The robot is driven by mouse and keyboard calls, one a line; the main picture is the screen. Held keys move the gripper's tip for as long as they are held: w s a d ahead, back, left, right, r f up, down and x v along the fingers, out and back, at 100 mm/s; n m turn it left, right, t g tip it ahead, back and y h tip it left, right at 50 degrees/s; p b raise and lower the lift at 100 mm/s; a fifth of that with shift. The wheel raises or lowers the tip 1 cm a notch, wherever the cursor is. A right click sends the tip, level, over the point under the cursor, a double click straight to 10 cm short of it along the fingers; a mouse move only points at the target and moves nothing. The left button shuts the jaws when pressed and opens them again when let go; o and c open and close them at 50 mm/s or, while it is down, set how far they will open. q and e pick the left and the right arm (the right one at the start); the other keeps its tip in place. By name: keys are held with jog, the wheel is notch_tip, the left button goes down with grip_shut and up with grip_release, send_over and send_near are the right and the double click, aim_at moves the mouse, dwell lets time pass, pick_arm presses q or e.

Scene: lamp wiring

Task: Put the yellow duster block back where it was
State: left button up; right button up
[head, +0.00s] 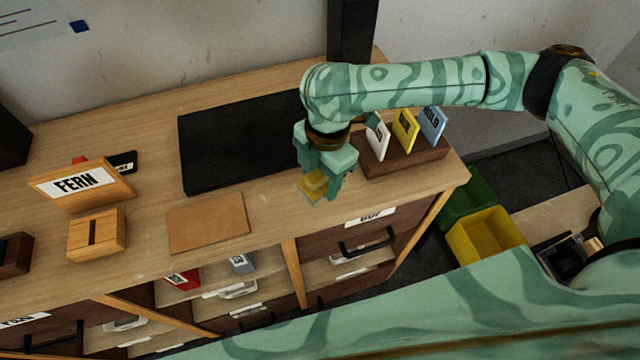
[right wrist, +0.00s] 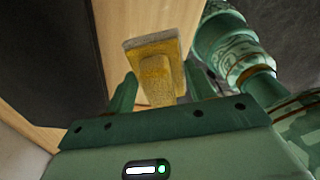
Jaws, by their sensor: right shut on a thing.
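The yellow duster block (head: 312,187) is in my right gripper (head: 326,180), above the front part of the wooden counter. In the right wrist view the block (right wrist: 156,80) has a flat, wide plate and a narrower grip part. The grip part sits between the fingers of my right gripper (right wrist: 160,90). The block looks clear of the counter, but the exact height is hard to tell. My left gripper is not in view.
A black mat (head: 235,145) and a brown leather-like pad (head: 208,222) lie on the counter (head: 275,212). A wooden holder with cards (head: 405,160) stands right of the gripper. A FERN sign (head: 80,185) and slotted wooden block (head: 97,234) stand left. Green and yellow bins (head: 490,238) are beyond the right edge.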

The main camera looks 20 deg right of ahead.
aim_at(320, 184)
jog(key=shift+w+d+f, duration=0.25)
jog(key=shift+w+f, duration=0.5)
jog(key=shift+f, duration=0.25)
notch_tip(320, 184, down, 3)
jog(key=shift+w+f+b, duration=0.15)
jog(key=shift+f+b, duration=0.05)
jog(key=shift+b, duration=0.45)
jog(key=shift+r, duration=0.1)
jog(key=o, duration=0.9)
jog(key=r+p, duration=0.1)
jog(key=r, duration=0.3)
jog(key=d+r+p, duration=0.1)
jog(key=r, duration=0.7)
jog(key=shift+w+d+p, duration=0.2)
jog(key=shift+w+p, duration=0.05)
jog(key=shift+p, duration=0.15)
